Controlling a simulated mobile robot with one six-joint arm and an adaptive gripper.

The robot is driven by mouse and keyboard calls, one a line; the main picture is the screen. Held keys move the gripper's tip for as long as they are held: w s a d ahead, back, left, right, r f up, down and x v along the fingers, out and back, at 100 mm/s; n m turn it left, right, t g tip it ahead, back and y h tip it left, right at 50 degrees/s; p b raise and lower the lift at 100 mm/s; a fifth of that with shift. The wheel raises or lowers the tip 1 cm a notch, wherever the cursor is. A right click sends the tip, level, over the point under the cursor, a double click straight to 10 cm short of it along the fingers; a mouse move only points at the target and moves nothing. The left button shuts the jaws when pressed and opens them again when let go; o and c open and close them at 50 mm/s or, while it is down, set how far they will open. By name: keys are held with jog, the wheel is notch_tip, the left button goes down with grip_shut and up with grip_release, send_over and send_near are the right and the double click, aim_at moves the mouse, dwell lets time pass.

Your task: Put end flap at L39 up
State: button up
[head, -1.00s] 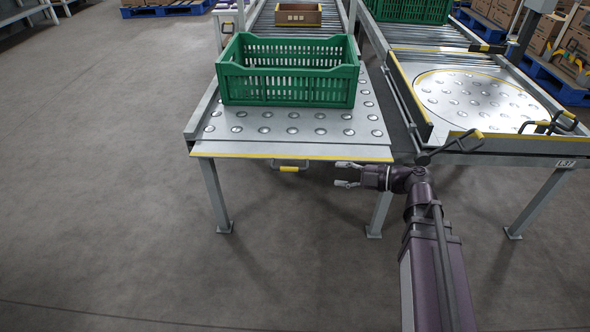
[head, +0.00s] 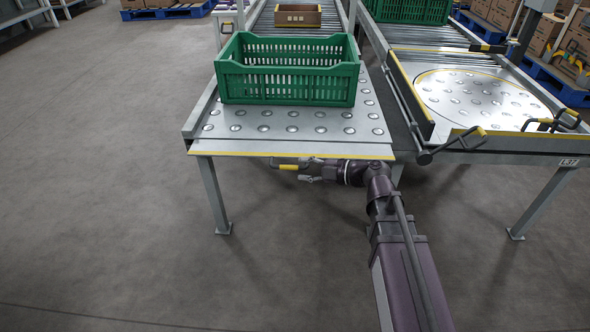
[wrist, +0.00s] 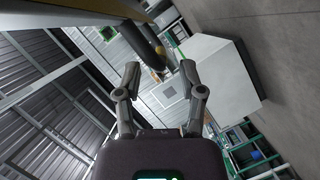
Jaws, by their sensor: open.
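The end flap (head: 290,149) is a metal plate with a yellow front edge at the near end of the left ball table. Its handle (head: 288,166), with a yellow grip, sticks out below that edge. My gripper (head: 305,170) is at the right end of the handle, under the flap's edge. In the wrist view, my gripper's fingers (wrist: 160,72) are spread, with the dark and yellow handle (wrist: 148,42) ahead, roughly between the fingertips. I cannot tell whether they touch. I cannot read an L39 label.
A green crate (head: 288,85) stands on the ball table. A brown box (head: 298,18) is on the rollers behind. The right table (head: 480,100), labelled L37, has a round ball plate and yellow-gripped handles. The floor at left is clear.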

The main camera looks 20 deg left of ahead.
aim_at(290, 155)
jog(key=shift+x, duration=1.65)
jog(key=shift+c, duration=0.2)
grip_shut()
